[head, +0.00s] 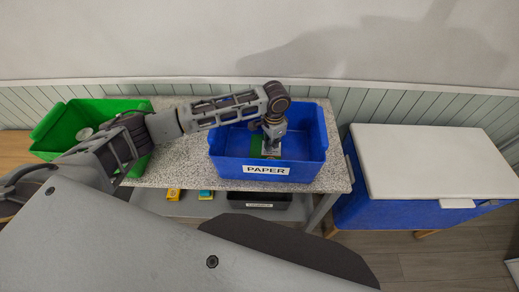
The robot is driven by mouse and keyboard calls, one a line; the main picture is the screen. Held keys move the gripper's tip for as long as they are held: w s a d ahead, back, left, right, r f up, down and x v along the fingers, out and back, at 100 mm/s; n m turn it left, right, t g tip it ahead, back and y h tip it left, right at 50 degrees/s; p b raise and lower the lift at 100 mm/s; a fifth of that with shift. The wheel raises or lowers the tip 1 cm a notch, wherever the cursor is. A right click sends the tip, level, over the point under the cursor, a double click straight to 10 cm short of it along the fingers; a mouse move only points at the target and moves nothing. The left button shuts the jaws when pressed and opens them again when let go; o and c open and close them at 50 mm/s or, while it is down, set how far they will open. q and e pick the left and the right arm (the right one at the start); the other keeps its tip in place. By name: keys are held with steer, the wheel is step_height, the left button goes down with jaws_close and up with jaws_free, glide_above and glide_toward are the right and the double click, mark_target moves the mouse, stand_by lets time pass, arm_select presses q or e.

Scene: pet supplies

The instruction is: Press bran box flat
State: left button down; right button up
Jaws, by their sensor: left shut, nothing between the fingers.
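A blue bin (225,168) with a white "PAPER" label stands on the speckled tabletop. Inside it, a green item (256,146) shows under and beside my left gripper; it may be the bran box, but its form is mostly hidden. My left gripper (271,152) points down into the bin, shut, with nothing between its fingers. It is at or just above the green item; I cannot tell whether they touch. My right gripper is out of view.
A green bin (62,128) stands at the left end of the speckled table (185,150). A blue chest with a white lid (430,160) is at the right.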

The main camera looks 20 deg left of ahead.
arm_select(q)
steer(key=shift+r+p, duration=0.75)
steer(key=shift+r, duration=2.4)
steer(key=shift+w, duration=0.1)
